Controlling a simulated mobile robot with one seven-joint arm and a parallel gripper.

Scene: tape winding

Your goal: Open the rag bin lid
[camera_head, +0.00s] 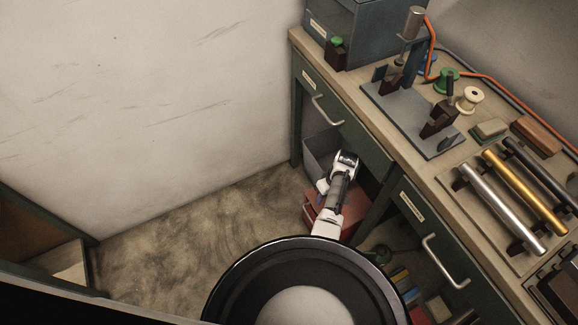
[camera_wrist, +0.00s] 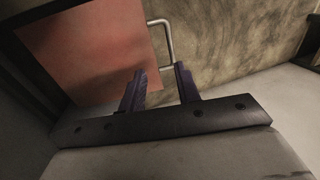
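The rag bin (camera_head: 318,218) is a reddish box low under the workbench, partly covered by my arm in the head view. In the wrist view its red lid (camera_wrist: 90,50) fills the upper left, with a thin metal bar handle (camera_wrist: 167,38) at its right edge. I cannot tell any gap under the lid; it looks shut. My gripper (camera_wrist: 160,70) is open, its two dark fingers apart. The near end of the handle shows between the fingertips; I cannot tell whether they touch it. The fingers are not clear in the head view.
The workbench (camera_head: 400,150) has drawers with bar handles, and several spools, rods and a fixture on top. A grey container (camera_head: 318,148) sits under the bench behind my arm. The floor (camera_head: 190,230) to the left is clear, up to a pale wall (camera_head: 140,100).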

